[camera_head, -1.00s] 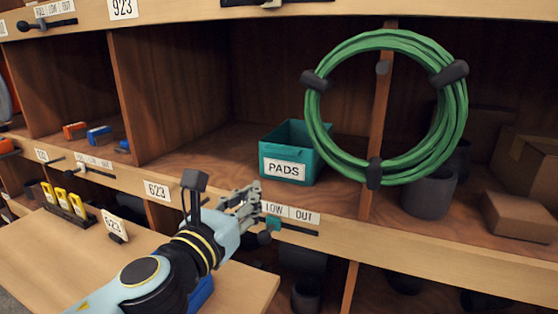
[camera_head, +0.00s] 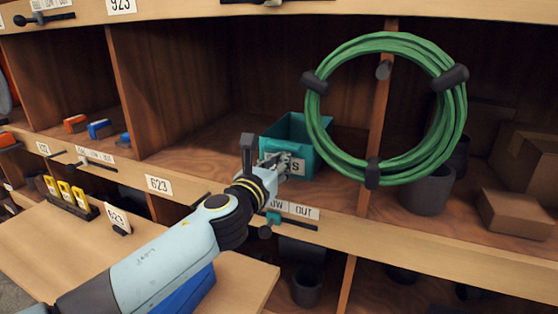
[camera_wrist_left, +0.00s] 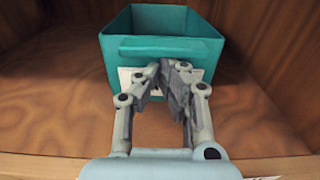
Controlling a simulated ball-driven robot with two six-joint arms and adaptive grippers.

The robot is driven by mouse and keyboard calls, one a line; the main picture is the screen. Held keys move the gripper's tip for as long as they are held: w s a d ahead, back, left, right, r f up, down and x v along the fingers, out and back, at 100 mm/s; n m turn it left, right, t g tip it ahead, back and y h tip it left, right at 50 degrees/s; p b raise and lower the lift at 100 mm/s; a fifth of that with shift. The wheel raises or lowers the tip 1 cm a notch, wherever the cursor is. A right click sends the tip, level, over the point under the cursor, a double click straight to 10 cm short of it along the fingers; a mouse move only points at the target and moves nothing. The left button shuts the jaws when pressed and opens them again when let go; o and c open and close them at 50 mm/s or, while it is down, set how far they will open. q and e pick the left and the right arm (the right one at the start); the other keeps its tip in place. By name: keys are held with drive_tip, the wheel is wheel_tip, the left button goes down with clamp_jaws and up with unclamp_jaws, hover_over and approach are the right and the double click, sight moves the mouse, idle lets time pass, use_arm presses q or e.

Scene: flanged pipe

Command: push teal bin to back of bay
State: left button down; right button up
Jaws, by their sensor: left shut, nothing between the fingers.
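The teal bin (camera_head: 307,132) is an open-topped box with a white label on its front. It stands upright in the middle bay (camera_head: 190,145), behind the front ledge and partly behind the green coil. My left gripper (camera_head: 288,162) is shut and empty, at the bin's front face, covering much of the label. The left wrist view shows the bin (camera_wrist_left: 160,48) straight ahead, with the shut fingertips (camera_wrist_left: 167,70) at its front wall. I cannot tell whether they touch it. Bare bay floor shows beside the bin. My right gripper is not in view.
A green coil (camera_head: 450,130) hangs on the divider (camera_head: 378,110), in front of the bin's right side. A slider tag (camera_head: 290,208) sits on the ledge below. The right bay holds a grey pot (camera_head: 428,192) and cartons (camera_head: 515,213). Left of the bin is free floor.

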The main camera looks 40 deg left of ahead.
use_arm(q)
drive_tip(key=x, duration=0.3)
drive_tip(key=shift+w, duration=0.4)
drive_tip(key=shift+w+a, duration=0.15)
drive_tip(key=shift+w, duration=0.25)
drive_tip(key=shift+s, duration=0.15)
